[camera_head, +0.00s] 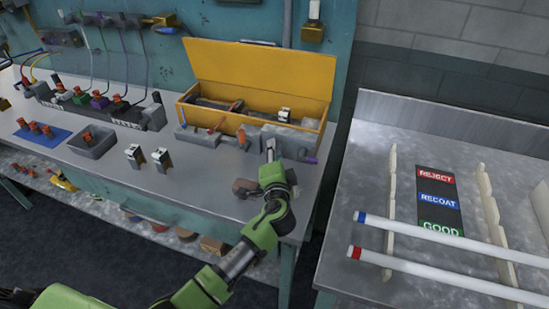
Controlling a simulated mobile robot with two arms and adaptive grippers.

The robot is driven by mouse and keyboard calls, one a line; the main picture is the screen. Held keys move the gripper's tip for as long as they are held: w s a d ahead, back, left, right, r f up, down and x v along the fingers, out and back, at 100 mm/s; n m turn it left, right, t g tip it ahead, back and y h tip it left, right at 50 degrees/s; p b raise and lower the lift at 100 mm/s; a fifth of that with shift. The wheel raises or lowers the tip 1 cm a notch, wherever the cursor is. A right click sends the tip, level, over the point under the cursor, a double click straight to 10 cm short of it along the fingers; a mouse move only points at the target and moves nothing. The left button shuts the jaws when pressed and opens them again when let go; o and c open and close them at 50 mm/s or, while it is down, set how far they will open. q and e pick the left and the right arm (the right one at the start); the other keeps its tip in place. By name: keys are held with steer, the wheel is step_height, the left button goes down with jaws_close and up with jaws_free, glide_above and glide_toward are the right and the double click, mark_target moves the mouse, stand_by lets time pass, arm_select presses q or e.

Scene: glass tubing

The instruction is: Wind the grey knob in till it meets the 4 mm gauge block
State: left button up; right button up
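A grey fixture (198,136) stands on the bench in front of the yellow box, with a larger grey block (292,142) at its right end. A small orange piece (241,135) stands upright between them. I cannot tell which part is the grey knob or the 4 mm gauge block. A purple-tipped piece (311,160) sticks out at the right end. My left gripper (270,148) is at the front of the larger block, small and partly hidden by its own wrist. I cannot tell whether its fingers are open or touching anything. My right gripper is not in view.
The open yellow box (262,70) stands behind the fixture. A brownish lump (244,187) lies left of my wrist. Two black-and-white pieces (162,159), a grey tray (92,146) and a blue mat (42,135) are further left. A rack table with tubes (440,233) stands right, across a gap.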

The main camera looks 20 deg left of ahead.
arm_select(q)
steer(key=shift+m+b, duration=0.35)
steer(key=shift+m, duration=0.05)
stand_by(0.4)
steer(key=o, duration=1.1)
steer(key=v, duration=1.2)
steer(key=shift+d+f, duration=0.1)
steer(key=shift+f, duration=0.05)
